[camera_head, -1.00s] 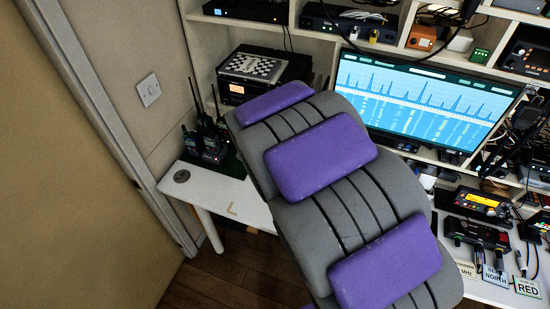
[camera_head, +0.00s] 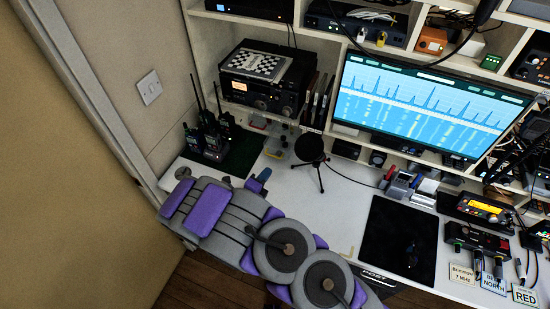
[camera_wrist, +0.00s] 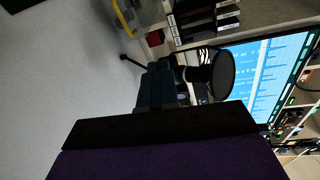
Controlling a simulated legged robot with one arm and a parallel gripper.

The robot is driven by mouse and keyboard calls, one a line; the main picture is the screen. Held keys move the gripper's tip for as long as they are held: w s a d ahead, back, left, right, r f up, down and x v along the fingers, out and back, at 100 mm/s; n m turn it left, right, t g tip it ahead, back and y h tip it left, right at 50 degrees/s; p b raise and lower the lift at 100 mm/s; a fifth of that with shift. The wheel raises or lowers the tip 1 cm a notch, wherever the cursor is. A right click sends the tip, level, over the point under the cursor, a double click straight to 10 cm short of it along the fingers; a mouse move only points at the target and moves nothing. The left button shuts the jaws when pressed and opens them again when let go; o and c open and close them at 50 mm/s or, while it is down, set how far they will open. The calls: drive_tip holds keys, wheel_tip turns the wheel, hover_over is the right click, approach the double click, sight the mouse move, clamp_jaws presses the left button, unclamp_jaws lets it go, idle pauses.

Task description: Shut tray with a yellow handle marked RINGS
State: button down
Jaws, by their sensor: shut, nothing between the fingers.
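A pale, clear-looking tray stands out of the low cubbies at the back left of the desk in the head view (camera_head: 277,148). In the wrist view a curved yellow handle (camera_wrist: 123,18) runs along the edge of a pale tray at the top. I cannot read a RINGS marking in either view. My gripper (camera_head: 260,181) is shut and empty, low over the desk, in front of and to the left of the tray. Its blue fingers also show in the wrist view (camera_wrist: 157,85), apart from the yellow handle.
A round black microphone on a tripod (camera_head: 309,149) stands right of the tray. Handheld radios (camera_head: 210,140) on a green mat stand to the left. A black mat (camera_head: 398,237) and monitor (camera_head: 425,105) are farther right. Bare white desk lies between the gripper and the microphone.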

drive_tip(key=a+f+n+y, duration=0.1)
drive_tip(key=a+f, duration=0.1)
drive_tip(key=s+a+f+n+y, duration=0.1)
drive_tip(key=f+n, duration=0.1)
drive_tip(key=shift+a+f, duration=0.3)
drive_tip(key=shift+a, duration=0.1)
drive_tip(key=shift+w+d+f, duration=0.1)
drive_tip(key=b+x, duration=0.1)
drive_tip(key=x, duration=0.3)
drive_tip(key=b+x, duration=0.1)
drive_tip(key=x, duration=0.4)
drive_tip(key=b+x, duration=0.1)
drive_tip(key=x, duration=0.3)
drive_tip(key=shift+w+r, duration=0.25)
drive_tip(key=shift+w, duration=0.05)
drive_tip(key=shift+w+d, duration=0.1)
